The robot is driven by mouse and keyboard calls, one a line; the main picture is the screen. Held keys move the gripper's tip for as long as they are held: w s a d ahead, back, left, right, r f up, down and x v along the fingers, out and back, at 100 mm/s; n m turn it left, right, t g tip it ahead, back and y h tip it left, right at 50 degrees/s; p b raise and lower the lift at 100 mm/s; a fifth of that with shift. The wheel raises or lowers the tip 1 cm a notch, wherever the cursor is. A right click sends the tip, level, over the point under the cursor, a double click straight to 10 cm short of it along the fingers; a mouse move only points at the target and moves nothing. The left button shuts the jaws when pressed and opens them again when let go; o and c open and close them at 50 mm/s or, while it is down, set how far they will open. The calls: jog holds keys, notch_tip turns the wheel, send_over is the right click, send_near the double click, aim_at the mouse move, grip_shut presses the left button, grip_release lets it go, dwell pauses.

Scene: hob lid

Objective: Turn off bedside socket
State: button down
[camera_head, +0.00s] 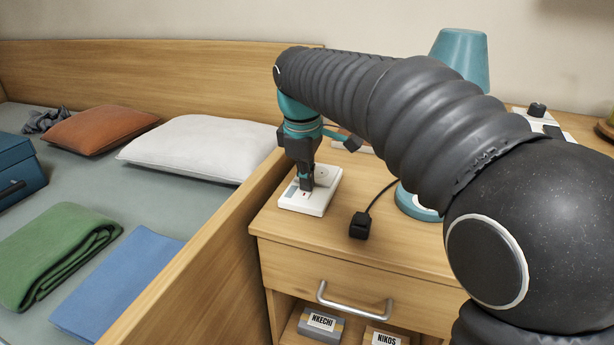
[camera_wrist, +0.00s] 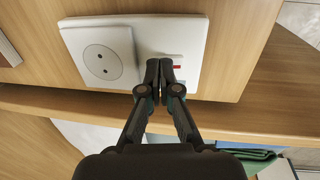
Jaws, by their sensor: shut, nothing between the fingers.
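The white bedside socket (camera_head: 316,206) lies on the wooden nightstand top (camera_head: 290,233), near its left front corner. In the wrist view the socket plate (camera_wrist: 150,36) shows a round two-hole outlet (camera_wrist: 101,62) on the left and a pale switch with a red mark (camera_wrist: 177,68) on the right. My gripper (camera_head: 305,186) points down over the socket, fingers together and empty. In the wrist view the shut fingertips (camera_wrist: 159,66) are at the switch and partly hide it. I cannot tell if they touch it, or which way the switch is set.
A black plug (camera_head: 360,225) with a cord lies right of the socket. A teal lamp (camera_head: 461,58) stands behind my arm, partly hidden. The bed's wooden side (camera_head: 228,252) rises just left of the nightstand. A drawer with a metal handle (camera_head: 352,307) is below.

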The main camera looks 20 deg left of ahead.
jog(key=shift+w+r+p, duration=0.1)
jog(key=shift+p, duration=0.55)
jog(key=g+p, duration=0.1)
jog(key=p, duration=0.1)
jog(key=shift+w+p, duration=0.15)
jog(key=shift+p, duration=0.15)
jog(key=shift+f+b, duration=0.45)
jog(key=shift+b, duration=0.15)
jog(key=shift+s+a, duration=0.1)
jog(key=shift+s, duration=0.85)
notch_tip(320, 180, up, 14)
jog(key=s+p, duration=0.2)
jog(key=p, duration=0.3)
jog(key=shift+a, duration=0.1)
